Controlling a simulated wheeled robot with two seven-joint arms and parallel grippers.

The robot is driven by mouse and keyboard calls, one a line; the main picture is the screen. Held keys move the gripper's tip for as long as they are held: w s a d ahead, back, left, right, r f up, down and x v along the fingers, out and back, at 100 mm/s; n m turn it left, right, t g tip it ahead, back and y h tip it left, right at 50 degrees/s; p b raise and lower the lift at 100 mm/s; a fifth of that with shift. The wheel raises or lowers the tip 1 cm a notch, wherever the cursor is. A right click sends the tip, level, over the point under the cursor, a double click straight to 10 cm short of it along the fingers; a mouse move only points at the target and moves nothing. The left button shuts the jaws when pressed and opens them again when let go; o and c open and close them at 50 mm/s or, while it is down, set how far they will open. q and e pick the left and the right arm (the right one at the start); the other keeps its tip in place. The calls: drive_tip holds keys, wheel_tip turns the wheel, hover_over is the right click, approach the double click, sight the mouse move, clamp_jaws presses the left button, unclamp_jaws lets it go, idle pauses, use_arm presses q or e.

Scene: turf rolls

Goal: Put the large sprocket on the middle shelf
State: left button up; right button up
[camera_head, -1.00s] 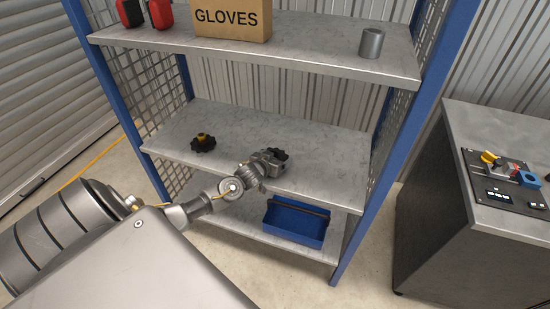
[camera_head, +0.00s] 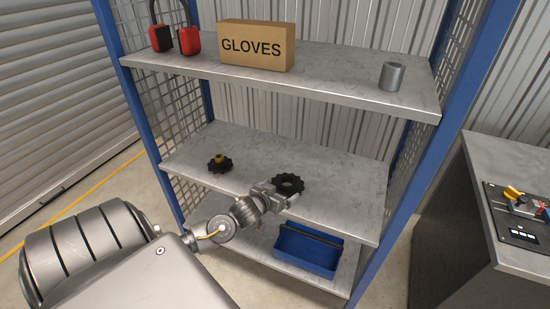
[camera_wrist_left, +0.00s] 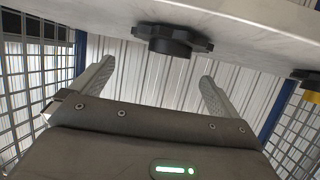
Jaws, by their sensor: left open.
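The large sprocket (camera_head: 288,183), a dark toothed ring, lies flat near the front of the middle shelf (camera_head: 335,197). My left gripper (camera_head: 280,194) is open at the shelf's front edge, just in front of the sprocket. In the left wrist view the picture looks upside down, with the shelf (camera_wrist_left: 260,32) along the top. There the sprocket (camera_wrist_left: 172,41) rests on the shelf, beyond the spread fingers (camera_wrist_left: 158,72), with nothing gripped between them. My right gripper is not in view.
A smaller dark sprocket with a yellow hub (camera_head: 219,163) lies left on the same shelf. A blue bin (camera_head: 308,251) stands below. The upper shelf holds a GLOVES box (camera_head: 256,46), a grey cylinder (camera_head: 391,76) and red earmuffs (camera_head: 188,41). Blue posts and mesh bound the sides.

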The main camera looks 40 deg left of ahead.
use_arm(q)
drive_tip(key=shift+v, duration=1.4)
